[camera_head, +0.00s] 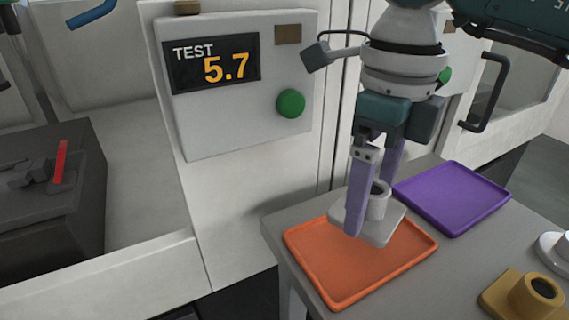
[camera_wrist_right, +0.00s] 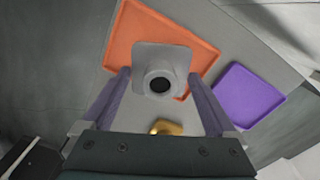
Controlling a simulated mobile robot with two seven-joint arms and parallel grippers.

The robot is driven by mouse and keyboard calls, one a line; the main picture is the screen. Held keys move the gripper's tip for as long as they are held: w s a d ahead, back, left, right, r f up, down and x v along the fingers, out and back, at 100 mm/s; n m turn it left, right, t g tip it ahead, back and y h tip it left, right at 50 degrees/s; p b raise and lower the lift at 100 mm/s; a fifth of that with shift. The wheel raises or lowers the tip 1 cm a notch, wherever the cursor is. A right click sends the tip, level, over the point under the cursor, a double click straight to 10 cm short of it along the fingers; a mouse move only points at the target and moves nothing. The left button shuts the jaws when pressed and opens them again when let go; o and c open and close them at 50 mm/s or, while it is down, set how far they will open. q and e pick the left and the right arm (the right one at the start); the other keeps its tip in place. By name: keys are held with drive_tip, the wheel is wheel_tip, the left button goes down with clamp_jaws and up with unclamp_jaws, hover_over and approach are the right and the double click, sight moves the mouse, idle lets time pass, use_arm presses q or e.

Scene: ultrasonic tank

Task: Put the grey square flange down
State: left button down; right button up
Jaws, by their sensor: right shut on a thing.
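The grey square flange (camera_head: 385,233), a light grey square plate with a round hollow collar, is held by my right gripper (camera_head: 371,205) over the orange tray (camera_head: 338,301). One purple finger passes in front of the collar; the other is partly hidden behind it. In the right wrist view the flange (camera_wrist_right: 146,54) lies between the fingers (camera_wrist_right: 160,80), with the orange tray (camera_wrist_right: 121,40) behind it. The plate looks about level, collar up. Whether its underside touches the tray is unclear. My left gripper is not in view.
A purple tray (camera_head: 453,199) lies right of the orange tray on the grey table (camera_head: 460,262). A yellow flange (camera_head: 507,303) and a whitish round part (camera_head: 553,248) stand at the right. A panel reading TEST 5.7 (camera_head: 235,85) with a green button (camera_head: 291,103) rises behind.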

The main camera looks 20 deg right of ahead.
sight(360, 243)
wheel_tip(360, 243, down, 5)
drive_tip(key=shift+r+b, duration=0.2)
drive_tip(key=shift+b, duration=0.1)
drive_tip(key=shift+f, duration=0.2)
drive_tip(key=o, duration=1.3)
drive_tip(key=shift+c, duration=0.2)
drive_tip(key=shift+r, duration=0.15)
drive_tip(key=shift+r, duration=0.3)
wheel_tip(360, 243, up, 12)
drive_tip(key=shift+f+p, duration=0.2)
drive_tip(key=shift+p, duration=0.25)
